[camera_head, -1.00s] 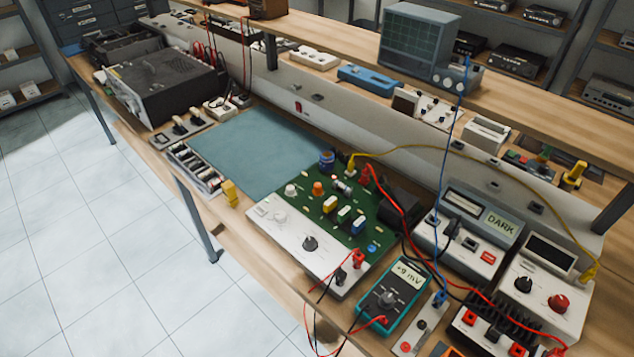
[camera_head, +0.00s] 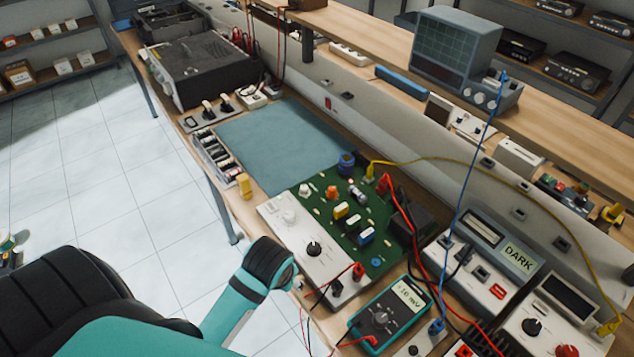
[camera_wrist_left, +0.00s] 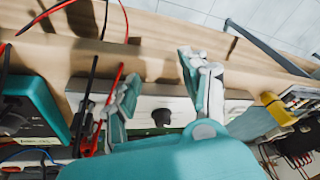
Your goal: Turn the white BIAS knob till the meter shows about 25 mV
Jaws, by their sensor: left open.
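The white knob (camera_head: 288,217) stands on the pale front panel (camera_head: 275,213) of the green circuit board, left of a black knob (camera_head: 314,248). The teal multimeter (camera_head: 387,318) faces up at the bottom; its display (camera_head: 409,294) reads about 10 mV, with the sign unclear. My left arm reaches in from the lower left, its end beside the panel's front edge, apart from the white knob. In the left wrist view, my left gripper (camera_wrist_left: 162,72) has its fingers spread and empty, with the black knob (camera_wrist_left: 161,116) beyond them. I cannot make out the white knob there.
Red and black leads (camera_head: 340,284) hang from the panel's front corner near my left gripper. A yellow part (camera_head: 244,185) stands at the bench edge. The blue-green mat (camera_head: 285,145) is clear. Boxed instruments, including one reading DARK (camera_head: 518,257), stand at right.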

